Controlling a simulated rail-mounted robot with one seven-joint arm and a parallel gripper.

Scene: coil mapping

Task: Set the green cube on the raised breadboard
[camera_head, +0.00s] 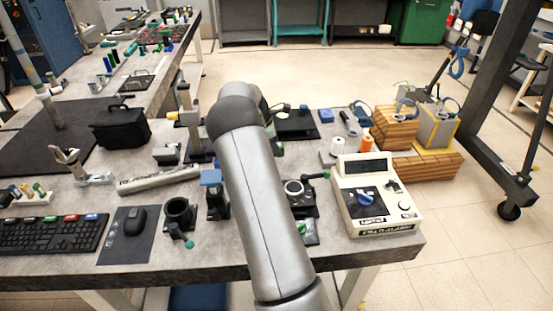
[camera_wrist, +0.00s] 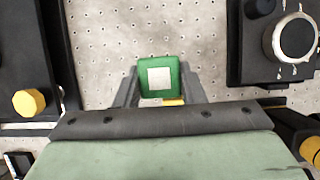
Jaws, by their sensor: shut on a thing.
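In the wrist view, my gripper (camera_wrist: 159,88) is shut on the green cube (camera_wrist: 147,66), which has a pale square on its top face. The cube sits between the two grey fingers, over a pale surface with small dark holes (camera_wrist: 110,28). I cannot tell whether the cube touches that surface. In the head view, my arm hides the gripper and the held cube. A raised dark plate (camera_head: 297,125) shows behind my arm at the back of the table; I cannot tell for sure that it is the raised breadboard.
Black fixtures flank the gripper in the wrist view, one with a yellow knob (camera_wrist: 28,102), one with a round dial (camera_wrist: 295,38). In the head view, a cream instrument box (camera_head: 375,205) stands right of my arm, a black case (camera_head: 121,128) and keyboard (camera_head: 52,233) left. The table is crowded.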

